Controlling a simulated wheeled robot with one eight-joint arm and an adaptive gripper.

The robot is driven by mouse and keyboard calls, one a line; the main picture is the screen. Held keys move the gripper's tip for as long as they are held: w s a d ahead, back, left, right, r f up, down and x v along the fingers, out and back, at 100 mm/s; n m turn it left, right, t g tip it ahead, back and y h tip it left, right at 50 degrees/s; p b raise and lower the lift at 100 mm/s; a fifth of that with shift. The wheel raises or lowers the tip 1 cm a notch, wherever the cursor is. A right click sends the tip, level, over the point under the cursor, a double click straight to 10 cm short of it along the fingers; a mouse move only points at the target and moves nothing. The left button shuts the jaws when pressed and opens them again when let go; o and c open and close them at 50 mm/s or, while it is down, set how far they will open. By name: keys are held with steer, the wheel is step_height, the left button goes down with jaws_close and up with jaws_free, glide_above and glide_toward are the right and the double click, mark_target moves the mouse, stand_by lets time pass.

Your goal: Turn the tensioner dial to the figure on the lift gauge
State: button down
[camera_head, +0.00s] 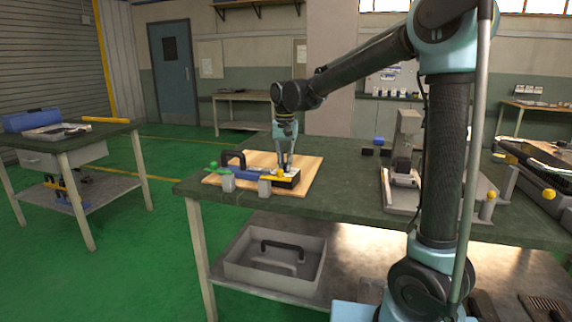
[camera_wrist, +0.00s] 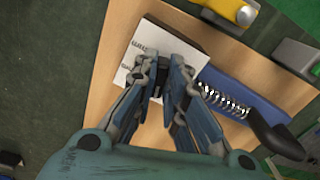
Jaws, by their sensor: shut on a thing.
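A heating-element unit lies on a light wooden board (camera_head: 313,172) on the green workbench. Its blue body (camera_wrist: 245,95) carries a coiled spring (camera_wrist: 222,98) and a black handle (camera_wrist: 275,138). A block with a white, marked face (camera_wrist: 142,45) stands beside the blue body. My gripper (camera_wrist: 163,68) points down at this block, with its fingers closed in on a small dark part that I take to be the tensioner dial. The fingers hide most of it. In the head view my gripper (camera_head: 285,165) is at the right end of the unit. I cannot read any figure or make out the lift gauge.
Grey clamp-like posts (camera_head: 228,182) stand at the board's front edge. A yellow-topped part (camera_wrist: 235,10) is near the block. A grey fixture (camera_head: 404,170) stands to the right on the bench. A grey tray (camera_head: 275,262) sits on the shelf below.

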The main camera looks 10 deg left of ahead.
steer(key=m, duration=0.7)
steer(key=shift+a, duration=0.15)
steer(key=m, duration=0.4)
steer(key=shift+w, duration=0.1)
steer(key=shift+a+m, duration=0.1)
steer(key=shift+m, duration=1.8)
steer(key=c, duration=1.6)
jaws_free()
steer(key=shift+c, duration=0.2)
steer(key=shift+r, duration=0.15)
step_height(320, 180, up, 12)
